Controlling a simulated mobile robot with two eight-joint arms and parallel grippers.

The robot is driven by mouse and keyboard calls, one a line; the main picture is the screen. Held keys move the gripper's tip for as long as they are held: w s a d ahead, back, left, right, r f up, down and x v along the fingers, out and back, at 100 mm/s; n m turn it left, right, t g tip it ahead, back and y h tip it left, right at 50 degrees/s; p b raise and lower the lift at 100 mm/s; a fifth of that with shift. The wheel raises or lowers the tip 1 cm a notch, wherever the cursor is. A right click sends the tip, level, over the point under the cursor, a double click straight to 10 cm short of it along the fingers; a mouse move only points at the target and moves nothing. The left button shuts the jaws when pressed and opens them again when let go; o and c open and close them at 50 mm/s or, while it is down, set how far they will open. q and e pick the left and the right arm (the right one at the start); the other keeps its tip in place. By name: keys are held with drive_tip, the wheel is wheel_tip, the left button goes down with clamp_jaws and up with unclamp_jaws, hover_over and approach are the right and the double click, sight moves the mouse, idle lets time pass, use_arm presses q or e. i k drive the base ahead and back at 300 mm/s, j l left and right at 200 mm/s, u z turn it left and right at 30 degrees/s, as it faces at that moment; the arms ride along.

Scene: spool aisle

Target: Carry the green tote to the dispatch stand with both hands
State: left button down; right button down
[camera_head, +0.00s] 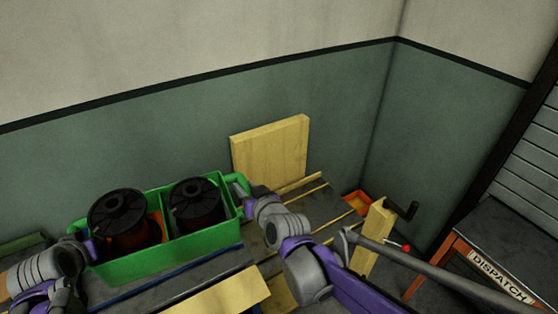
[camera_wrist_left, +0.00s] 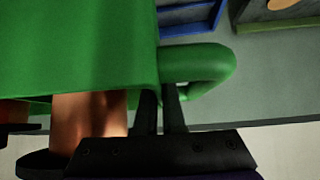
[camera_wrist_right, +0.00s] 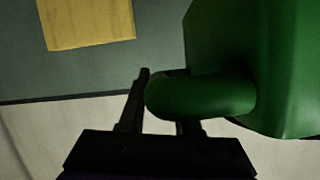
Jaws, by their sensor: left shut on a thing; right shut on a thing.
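The green tote (camera_head: 168,262) holds two dark spools with copper-coloured windings, a left spool (camera_head: 122,222) and a right spool (camera_head: 196,204), one on each side of a divider. My left gripper (camera_head: 82,240) is shut on the tote's left handle; that handle (camera_wrist_left: 205,70) shows between the fingers in the left wrist view. My right gripper (camera_head: 246,196) is shut on the right handle (camera_wrist_right: 205,97), seen in the right wrist view. The tote looks about level; I cannot tell whether it touches the surface below. The dispatch stand (camera_head: 490,262), with a "DISPATCH" label, is at the far right.
A wooden board (camera_head: 270,150) leans against the green wall behind the tote. A slatted dark surface (camera_head: 312,205) lies right of the tote. A wooden post (camera_head: 372,238) and a dark crank handle (camera_head: 408,211) stand between tote and stand.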

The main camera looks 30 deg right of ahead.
sight(518, 242)
drive_tip(key=z, duration=2.8)
drive_tip(key=i+l, duration=0.5)
drive_tip(key=i, duration=0.15)
